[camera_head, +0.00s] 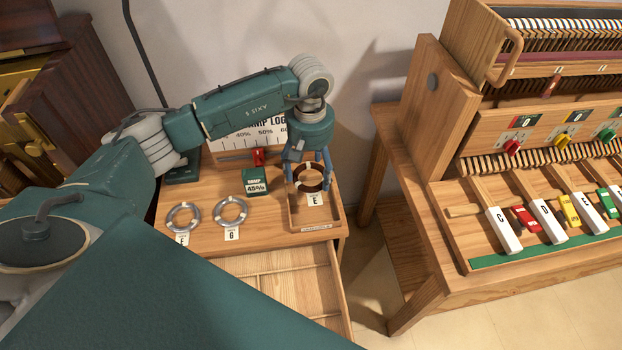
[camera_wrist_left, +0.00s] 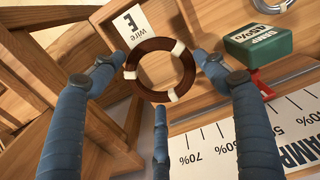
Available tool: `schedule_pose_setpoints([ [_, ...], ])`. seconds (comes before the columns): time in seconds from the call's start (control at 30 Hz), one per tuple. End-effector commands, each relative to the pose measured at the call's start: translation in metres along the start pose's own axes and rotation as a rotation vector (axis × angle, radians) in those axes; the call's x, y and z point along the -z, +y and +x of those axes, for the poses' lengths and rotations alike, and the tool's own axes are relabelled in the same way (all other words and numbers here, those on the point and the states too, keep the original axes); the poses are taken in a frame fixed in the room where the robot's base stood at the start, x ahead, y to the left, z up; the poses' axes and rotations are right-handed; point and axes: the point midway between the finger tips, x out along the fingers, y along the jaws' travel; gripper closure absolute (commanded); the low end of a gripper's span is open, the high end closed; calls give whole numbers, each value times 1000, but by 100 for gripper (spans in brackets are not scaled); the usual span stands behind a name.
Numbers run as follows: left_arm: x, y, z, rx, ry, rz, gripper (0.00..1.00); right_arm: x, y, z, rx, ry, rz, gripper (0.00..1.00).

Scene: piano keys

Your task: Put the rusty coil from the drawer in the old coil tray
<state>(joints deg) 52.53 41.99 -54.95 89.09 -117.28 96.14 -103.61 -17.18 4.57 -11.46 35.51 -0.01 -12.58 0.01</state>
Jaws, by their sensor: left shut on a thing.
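The rusty coil (camera_head: 308,190) is a dark brown ring with pale bands and a tag marked E. My left gripper (camera_head: 310,182) points down over the old coil tray (camera_head: 316,229), a shallow wooden tray at the right end of the bench. Its blue fingers are shut on the coil. In the left wrist view the coil (camera_wrist_left: 158,44) sits between the fingertips (camera_wrist_left: 156,72), with its tag beside it. The coil is over or inside the tray; I cannot tell whether it touches the floor. My right gripper is not in view.
The open drawer (camera_head: 262,262) shows empty compartments below the bench front. Two silvery coils, tagged E (camera_head: 184,230) and G (camera_head: 245,212), lie left of the tray. A green damp meter block (camera_head: 255,181) stands behind. The keyed instrument (camera_head: 545,225) is at the right.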

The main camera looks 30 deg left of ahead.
Motion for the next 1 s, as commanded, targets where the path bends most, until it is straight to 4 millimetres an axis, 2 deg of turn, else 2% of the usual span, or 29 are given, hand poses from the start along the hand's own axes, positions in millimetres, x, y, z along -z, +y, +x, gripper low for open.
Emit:
schedule_pose_setpoints([
  [0.27, 0, 0, 23, 0, -2, 0, 57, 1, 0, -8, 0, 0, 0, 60],
  [0.5, -1, 0, 56, 0, -2, 0, 57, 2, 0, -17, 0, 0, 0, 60],
  [1.0, 0, 0, 66, -2, 1, 0, 57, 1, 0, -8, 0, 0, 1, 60],
])
